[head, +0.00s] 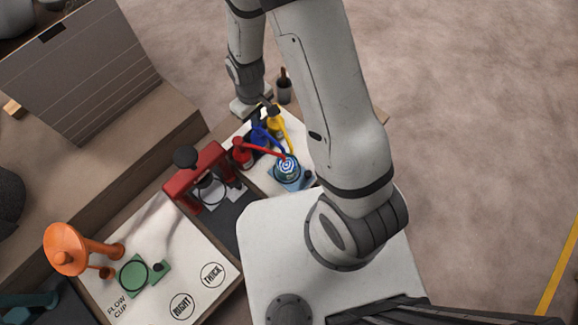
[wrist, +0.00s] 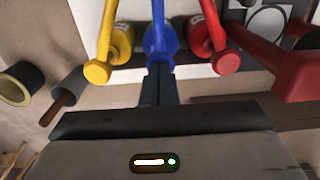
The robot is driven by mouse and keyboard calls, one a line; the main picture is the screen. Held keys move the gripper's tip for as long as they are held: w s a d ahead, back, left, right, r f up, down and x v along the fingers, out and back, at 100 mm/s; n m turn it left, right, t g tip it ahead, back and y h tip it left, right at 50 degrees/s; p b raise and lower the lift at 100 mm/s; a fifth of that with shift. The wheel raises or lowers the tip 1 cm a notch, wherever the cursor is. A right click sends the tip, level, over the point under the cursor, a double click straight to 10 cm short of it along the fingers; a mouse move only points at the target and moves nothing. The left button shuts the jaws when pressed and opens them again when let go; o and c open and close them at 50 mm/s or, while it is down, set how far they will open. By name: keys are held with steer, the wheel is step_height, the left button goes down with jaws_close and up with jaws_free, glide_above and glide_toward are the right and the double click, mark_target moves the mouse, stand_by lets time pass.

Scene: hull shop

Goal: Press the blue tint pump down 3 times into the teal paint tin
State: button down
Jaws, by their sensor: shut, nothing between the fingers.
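The blue tint pump (head: 262,137) stands between a red pump (head: 242,154) and a yellow pump (head: 276,128). Its blue head (wrist: 160,40) is at the top centre of the wrist view. The spouts of the pumps reach toward the teal paint tin (head: 289,183), which has a blue-and-white ringed pattern on top. My gripper (wrist: 159,70) is shut and empty, its fingertips right at the blue pump head. I cannot tell whether they touch it. The tin is not clearly visible in the wrist view.
The yellow pump head (wrist: 98,72) and red pump head (wrist: 226,62) flank the blue one closely. A red stand (head: 180,185) is left of the pumps. A dark cup with a brush (head: 284,90) stands behind. An orange stand (head: 66,250) is far left.

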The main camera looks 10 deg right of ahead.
steer(key=shift+f+b, duration=0.4)
steer(key=shift+f, duration=0.15)
steer(key=shift+r, duration=0.15)
steer(key=shift+r+p, duration=1.05)
steer(key=shift+r, duration=0.35)
steer(key=shift+f, duration=0.15)
